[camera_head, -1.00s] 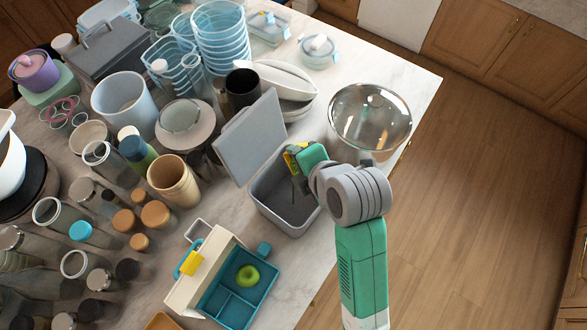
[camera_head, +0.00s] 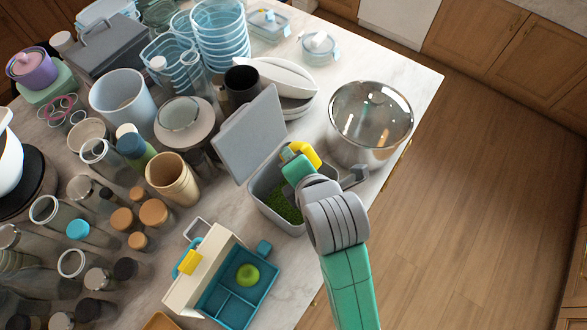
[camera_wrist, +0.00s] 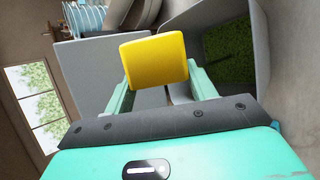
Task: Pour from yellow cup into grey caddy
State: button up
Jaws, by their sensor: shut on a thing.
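The yellow cup (camera_head: 304,152) is held in my gripper (camera_head: 295,163), above the far right part of the grey caddy. In the wrist view the cup (camera_wrist: 155,60) sits between the two fingers (camera_wrist: 160,86) and looks tipped over; its inside is hidden. The grey caddy (camera_head: 268,211) stands open on the counter, its lid (camera_head: 248,135) raised. Green granular stuff (camera_head: 283,205) lies on the caddy's floor; it also shows in the wrist view (camera_wrist: 230,50). My wrist hides part of the caddy.
A cream and teal lunch box (camera_head: 198,268) with a green apple (camera_head: 248,274) lies in front. A tan cup stack (camera_head: 172,178) and several jars crowd the left. The counter's right edge is close.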

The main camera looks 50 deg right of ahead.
jog(key=shift+a+n+h+b, duration=0.3)
jog(key=shift+a+h, duration=0.05)
jog(key=shift+h, duration=0.45)
jog(key=d+r+m+y+p, duration=0.1)
jog(key=p, duration=0.4)
jog(key=shift+y+p, duration=0.35)
jog(key=shift+y, duration=0.05)
jog(key=shift+d+f+y+p, duration=0.2)
jog(key=shift+f+y+p, duration=0.1)
jog(key=shift+y, duration=0.1)
jog(key=shift+f, duration=0.25)
